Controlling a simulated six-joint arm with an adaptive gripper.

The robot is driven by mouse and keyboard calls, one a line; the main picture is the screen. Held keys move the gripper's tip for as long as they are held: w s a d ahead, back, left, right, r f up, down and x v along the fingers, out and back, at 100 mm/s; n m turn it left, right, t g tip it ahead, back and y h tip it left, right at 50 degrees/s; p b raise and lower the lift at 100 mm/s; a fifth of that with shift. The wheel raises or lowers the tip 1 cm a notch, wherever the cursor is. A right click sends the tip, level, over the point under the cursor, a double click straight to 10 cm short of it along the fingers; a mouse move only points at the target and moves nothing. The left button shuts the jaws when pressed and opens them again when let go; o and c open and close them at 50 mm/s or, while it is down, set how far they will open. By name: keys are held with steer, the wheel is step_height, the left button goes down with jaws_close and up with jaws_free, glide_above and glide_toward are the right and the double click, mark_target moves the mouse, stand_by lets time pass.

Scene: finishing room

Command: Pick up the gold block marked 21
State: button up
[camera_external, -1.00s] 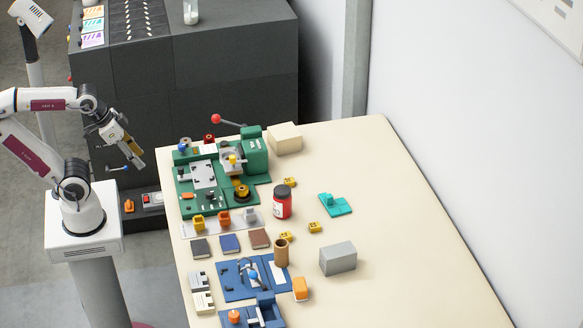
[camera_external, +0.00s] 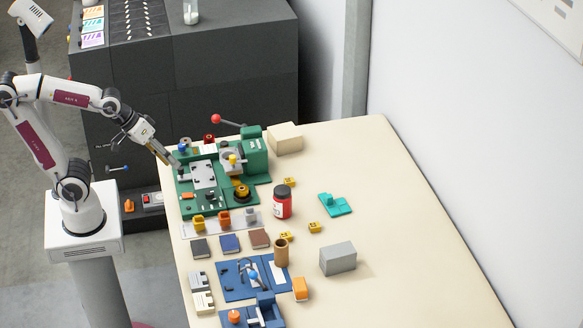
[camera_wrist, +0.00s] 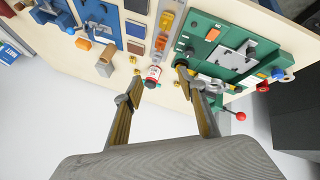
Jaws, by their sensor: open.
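Three small gold blocks lie on the cream table: one (camera_external: 290,182) behind the red jar, one (camera_external: 315,226) to its right front, and one (camera_external: 286,236) by the brown cup. Their marks are too small to read, so I cannot tell which is 21. Small gold blocks also show in the wrist view, including one (camera_wrist: 137,72) left of the jar. My gripper (camera_external: 167,158) is by the left back edge of the green fixture, well left of the blocks. In the wrist view its two fingers (camera_wrist: 160,92) are spread and empty.
The green fixture (camera_external: 213,203), with a red-knobbed lever (camera_external: 216,119), stands between my gripper and the blocks. A red jar (camera_external: 282,204), brown cup (camera_external: 281,252), grey box (camera_external: 338,258) and teal part (camera_external: 335,204) stand near them. The table's right side is clear.

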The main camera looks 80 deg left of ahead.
steer(key=w+d+f+n+t+h, duration=0.1)
steer(key=w+d+f+n+t, duration=0.15)
steer(key=w+d+n, duration=0.4)
steer(key=w+d+f+n+t, duration=0.1)
steer(key=w+d+f+n, duration=0.3)
steer(key=w+n, duration=0.55)
steer(key=w+d+f+n+t+y, duration=0.1)
steer(key=w+d+f+n, duration=0.2)
steer(key=w+f+n, duration=0.35)
steer(key=n+t+y, duration=0.2)
steer(key=n, duration=0.4)
glide_toward(286, 237)
steer(key=shift+w+a+r+g, duration=0.15)
steer(key=shift+w+a+r, duration=0.25)
steer(key=shift+a+r, duration=0.15)
steer(key=shift+w+a+r+g, duration=0.1)
steer(key=shift+w+a+r, duration=0.35)
steer(key=shift+r, duration=0.2)
steer(key=shift+d+f+n, duration=0.1)
steer(key=shift+f+n, duration=1)
steer(key=shift+n, duration=0.25)
steer(key=shift+x, duration=1.3)
